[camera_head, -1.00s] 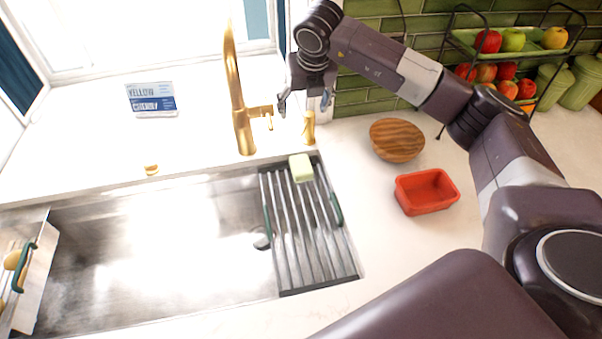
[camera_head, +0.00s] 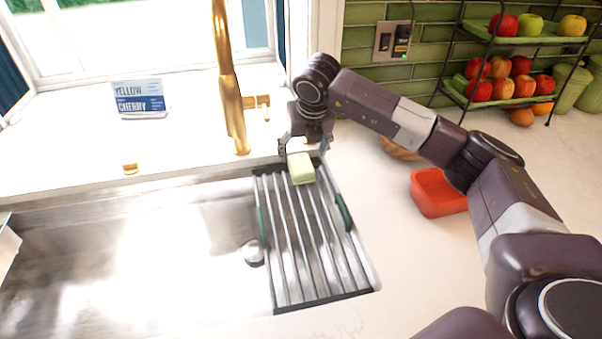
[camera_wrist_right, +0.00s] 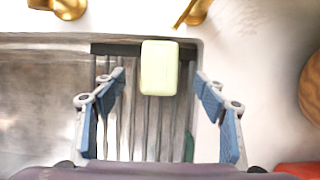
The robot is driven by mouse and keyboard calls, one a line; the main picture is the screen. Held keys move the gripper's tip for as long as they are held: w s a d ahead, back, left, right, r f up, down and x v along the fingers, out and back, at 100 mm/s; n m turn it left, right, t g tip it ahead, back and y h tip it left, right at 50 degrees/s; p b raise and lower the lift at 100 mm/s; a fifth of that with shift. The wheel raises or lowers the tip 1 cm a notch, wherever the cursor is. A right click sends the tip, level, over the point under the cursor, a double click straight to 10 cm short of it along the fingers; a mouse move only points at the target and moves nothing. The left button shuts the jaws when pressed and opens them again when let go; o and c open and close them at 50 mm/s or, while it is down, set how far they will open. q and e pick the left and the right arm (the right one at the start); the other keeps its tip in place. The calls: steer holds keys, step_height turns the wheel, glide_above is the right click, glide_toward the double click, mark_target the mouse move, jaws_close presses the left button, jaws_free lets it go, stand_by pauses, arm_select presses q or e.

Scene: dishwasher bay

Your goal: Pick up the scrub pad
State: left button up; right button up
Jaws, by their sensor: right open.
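The scrub pad (camera_head: 301,168) is a pale yellow-green block. It lies on the far end of the metal drying rack (camera_head: 318,254) over the sink's right side. It also shows in the right wrist view (camera_wrist_right: 159,68), upper middle. My right gripper (camera_head: 305,150) is open and empty, just behind and above the pad in the head view. In the right wrist view its blue-padded fingers (camera_wrist_right: 160,112) stand apart, one to each side of the pad's line, with the pad ahead of them and untouched. My left gripper is not in view.
The steel sink (camera_head: 130,250) is left of the rack. A gold faucet (camera_head: 229,90) stands behind it. A red dish (camera_head: 436,192) and a partly hidden wooden bowl (camera_head: 398,150) are on the counter to the right. A fruit stand (camera_head: 500,70) is at the back right.

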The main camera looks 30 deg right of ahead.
mark_target(301, 164)
steer(key=p+x, duration=0.2)
steer(key=x, duration=0.5)
steer(key=shift+f, duration=0.2)
stand_by(0.6)
steer(key=shift+s+a, duration=0.1)
steer(key=shift+s, duration=0.05)
steer(key=c, duration=1.2)
